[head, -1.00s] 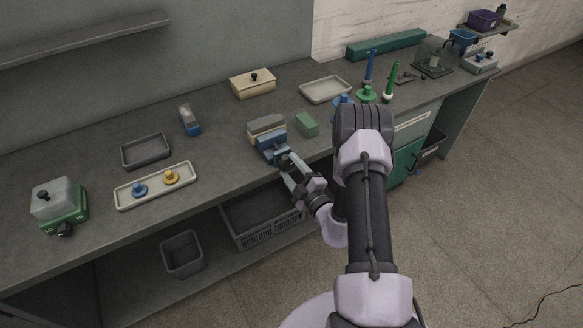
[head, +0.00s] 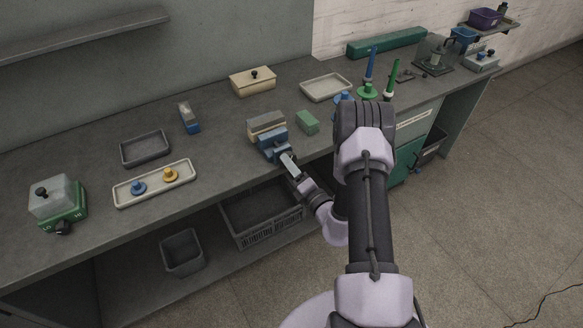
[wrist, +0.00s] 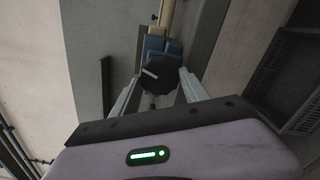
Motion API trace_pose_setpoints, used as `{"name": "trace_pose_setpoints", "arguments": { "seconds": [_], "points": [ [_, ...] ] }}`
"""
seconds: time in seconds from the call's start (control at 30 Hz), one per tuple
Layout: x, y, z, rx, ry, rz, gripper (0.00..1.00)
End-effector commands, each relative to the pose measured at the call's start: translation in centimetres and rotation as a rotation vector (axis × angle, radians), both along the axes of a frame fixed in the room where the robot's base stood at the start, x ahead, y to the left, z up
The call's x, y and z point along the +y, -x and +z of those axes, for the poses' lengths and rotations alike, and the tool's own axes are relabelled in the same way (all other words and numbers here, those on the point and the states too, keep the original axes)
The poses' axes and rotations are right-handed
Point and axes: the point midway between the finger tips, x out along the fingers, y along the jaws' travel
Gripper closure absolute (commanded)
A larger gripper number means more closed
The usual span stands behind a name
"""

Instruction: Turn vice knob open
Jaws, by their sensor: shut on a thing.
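The blue vice (head: 271,142) sits at the front edge of the bench, with a beige and grey block (head: 266,122) right behind it. The vice body also shows in the wrist view (wrist: 158,46). Its dark round knob (wrist: 158,75) faces the wrist camera and bears a pale slanted line. My gripper (head: 286,157) reaches the vice from the front. In the wrist view my gripper (wrist: 159,82) has one finger on each side of the knob, shut on it. In the head view the knob is hidden by the fingers.
A green block (head: 308,122) stands just right of the vice. A long tray (head: 124,196) with a blue and a yellow knobbed piece lies to the left. A grey crate (head: 262,228) is under the bench.

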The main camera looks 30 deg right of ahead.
Motion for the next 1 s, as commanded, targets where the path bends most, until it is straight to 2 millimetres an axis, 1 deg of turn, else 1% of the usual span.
{"name": "trace_pose_setpoints", "arguments": {
  "seconds": [0.2,0.5,0.7,1.0],
  "points": [
    [-0.1,-0.09,0.04,-0.01,0.166,-0.001,0.88],
    [-0.12,-0.09,0.03,-0.015,0.32,-0.001,0.88],
    [-0.14,-0.09,0.05,-0.017,0.366,-0.001,0.88],
    [-0.14,-0.11,0.09,-0.017,0.383,-0.001,0.88]
  ]
}}
